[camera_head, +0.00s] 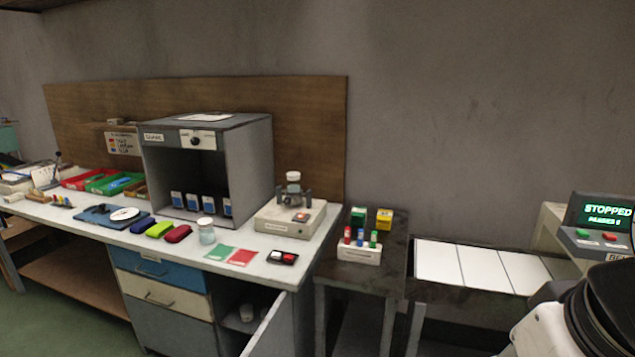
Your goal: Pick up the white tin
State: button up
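A small white cylinder (246,313), which looks like a tin, stands inside the open lower cabinet (230,323) under the bench. It is small and in shade. A pale jar with a white lid (206,231) stands on the bench top in front of the grey box. I cannot tell for sure which one is the white tin. Part of my own arm shows at the lower right, far from all of these. My gripper's fingers are not in view.
The cabinet door (272,328) stands open on the right of the compartment. The bench top (255,270) also bears a grey box (245,160), a beige device (290,222) and red and green cards (231,255). A dark side table (390,265) and white panels (480,268) lie to the right.

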aim_at(246, 310)
jog(key=i+j+u, duration=0.4)
jog(key=i+j, duration=0.55)
jog(key=k+l+z, duration=0.2)
jog(key=k+l, duration=0.25)
jog(key=k+l+z, duration=0.2)
jog(key=k+l, duration=0.25)
jog(key=l, duration=0.2)
jog(key=i+j+u, duration=0.35)
jog(key=i+j, duration=0.3)
jog(key=i+l+u, duration=0.15)
jog(key=i, duration=0.15)
jog(key=l+u, duration=0.4)
jog(key=l, duration=0.65)
